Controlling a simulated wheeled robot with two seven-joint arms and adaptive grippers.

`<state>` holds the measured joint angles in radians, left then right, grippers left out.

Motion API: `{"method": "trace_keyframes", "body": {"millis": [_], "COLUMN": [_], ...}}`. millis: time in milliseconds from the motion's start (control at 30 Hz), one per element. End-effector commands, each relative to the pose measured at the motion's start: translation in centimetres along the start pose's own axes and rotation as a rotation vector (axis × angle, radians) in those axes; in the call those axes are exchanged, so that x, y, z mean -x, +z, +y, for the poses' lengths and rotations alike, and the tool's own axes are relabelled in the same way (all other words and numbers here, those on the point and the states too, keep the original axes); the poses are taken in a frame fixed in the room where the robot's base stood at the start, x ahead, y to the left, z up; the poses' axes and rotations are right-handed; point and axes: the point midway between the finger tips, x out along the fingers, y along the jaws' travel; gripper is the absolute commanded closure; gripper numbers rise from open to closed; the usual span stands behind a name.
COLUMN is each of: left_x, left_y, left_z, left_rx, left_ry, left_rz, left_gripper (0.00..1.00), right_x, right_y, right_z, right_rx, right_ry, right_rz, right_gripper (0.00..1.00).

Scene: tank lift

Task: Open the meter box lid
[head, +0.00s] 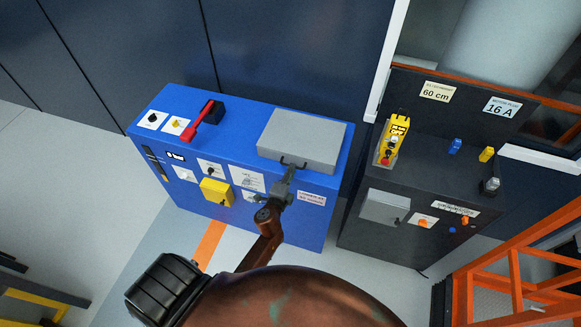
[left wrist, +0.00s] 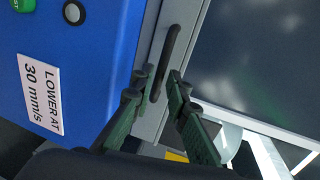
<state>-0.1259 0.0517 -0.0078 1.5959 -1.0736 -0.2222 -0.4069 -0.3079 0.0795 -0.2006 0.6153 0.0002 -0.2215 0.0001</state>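A grey box lid (head: 302,138) lies closed on top of the blue cabinet (head: 230,120). Its dark bar handle (head: 290,163) is on the front edge and also shows in the left wrist view (left wrist: 172,50). My left gripper (head: 288,174) is at this handle. In the left wrist view the two fingers of my left gripper (left wrist: 158,80) stand apart, with the near end of the handle between or just beyond their tips. I cannot tell whether they touch it. My right gripper is not in view.
The blue cabinet carries a red lever (head: 203,121) and a yellow box (head: 216,191). A dark cabinet (head: 362,236) at right holds a yellow pendant (head: 392,140) and a small grey box (head: 384,208). An orange frame (head: 515,265) stands at lower right.

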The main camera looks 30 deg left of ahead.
Motion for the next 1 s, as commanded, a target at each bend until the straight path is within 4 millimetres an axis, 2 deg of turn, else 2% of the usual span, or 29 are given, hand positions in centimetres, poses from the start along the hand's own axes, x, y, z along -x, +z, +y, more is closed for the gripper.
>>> {"method": "trace_keyframes", "body": {"millis": [100,300,567,800,1000], "left_x": [-1.7,-3.0,-3.1,-3.1,-3.1], "left_y": [0.1,0.1,0.1,0.1,0.1], "left_z": [0.0,0.0,0.0,0.0,0.0], "left_rx": [0.0,0.0,0.0,0.0,0.0], "left_ry": [-0.001,0.0,0.0,0.0,0.0], "left_rz": [-0.001,-0.002,-0.002,-0.002,-0.002], "left_gripper": [0.85,0.85,0.85,1.0,1.0], "right_x": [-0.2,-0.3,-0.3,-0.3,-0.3], "right_y": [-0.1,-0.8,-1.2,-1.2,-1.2], "right_z": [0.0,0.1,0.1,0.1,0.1], "right_rx": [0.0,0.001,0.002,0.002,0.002], "right_ry": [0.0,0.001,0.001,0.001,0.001], "right_rz": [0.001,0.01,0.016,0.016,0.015], "right_gripper": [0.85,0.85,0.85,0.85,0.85]}}
